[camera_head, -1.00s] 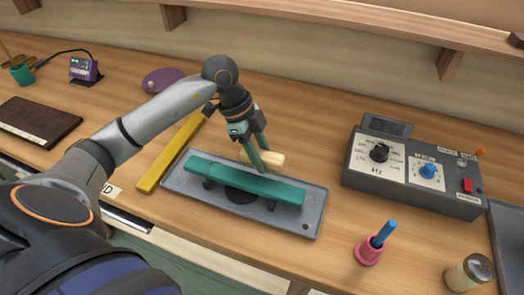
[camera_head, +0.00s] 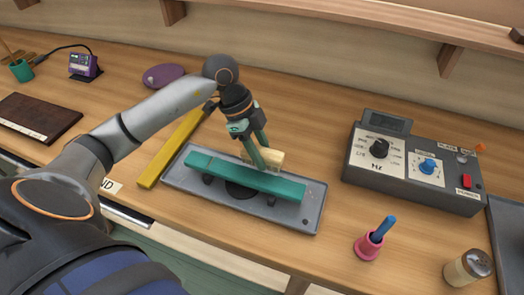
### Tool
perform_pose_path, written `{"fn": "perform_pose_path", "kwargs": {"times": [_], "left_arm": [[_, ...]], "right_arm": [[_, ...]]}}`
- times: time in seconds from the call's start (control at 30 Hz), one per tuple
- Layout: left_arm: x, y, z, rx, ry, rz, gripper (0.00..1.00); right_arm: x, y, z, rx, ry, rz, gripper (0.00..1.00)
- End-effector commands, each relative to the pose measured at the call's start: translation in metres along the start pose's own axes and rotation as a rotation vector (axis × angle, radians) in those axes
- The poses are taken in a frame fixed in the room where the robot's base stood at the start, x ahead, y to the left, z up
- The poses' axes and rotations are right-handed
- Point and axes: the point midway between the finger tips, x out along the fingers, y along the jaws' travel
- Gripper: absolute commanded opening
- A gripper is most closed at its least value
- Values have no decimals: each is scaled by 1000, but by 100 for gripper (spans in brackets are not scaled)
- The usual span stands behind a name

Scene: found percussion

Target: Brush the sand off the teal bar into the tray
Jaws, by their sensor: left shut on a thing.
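The teal bar (camera_head: 225,173) lies lengthwise above the grey tray (camera_head: 313,217), held up on small dark supports. A dark round part shows under the bar's middle. My left gripper (camera_head: 261,163) is shut on a pale wooden brush (camera_head: 272,156). The brush is at the bar's far long edge, right of its middle; whether its bristles touch the bar is hard to tell. Sand on the bar is too small to make out. My right gripper is not in view.
A yellow bar (camera_head: 172,147) lies left of the tray. A grey control box (camera_head: 415,165) with knobs stands to the right. A pink holder (camera_head: 368,247) with a blue handle and a shaker jar (camera_head: 467,270) stand at the front right. A dark brown board (camera_head: 38,118) lies far left.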

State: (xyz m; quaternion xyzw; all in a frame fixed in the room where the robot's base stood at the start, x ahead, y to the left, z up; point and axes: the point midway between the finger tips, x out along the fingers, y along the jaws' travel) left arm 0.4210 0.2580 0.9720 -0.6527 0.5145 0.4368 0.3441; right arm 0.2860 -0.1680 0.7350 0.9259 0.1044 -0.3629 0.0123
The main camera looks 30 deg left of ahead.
Motion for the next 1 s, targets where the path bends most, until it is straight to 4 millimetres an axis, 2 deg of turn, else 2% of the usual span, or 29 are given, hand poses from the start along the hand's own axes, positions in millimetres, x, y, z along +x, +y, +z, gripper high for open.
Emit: {"fn": "perform_pose_path", "kwargs": {"times": [0.27,1.0], "left_arm": [[0,3,0,0,-1,0,0],[0,55,1,1,-1,-1,0]], "right_arm": [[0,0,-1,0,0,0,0],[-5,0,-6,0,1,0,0]]}}
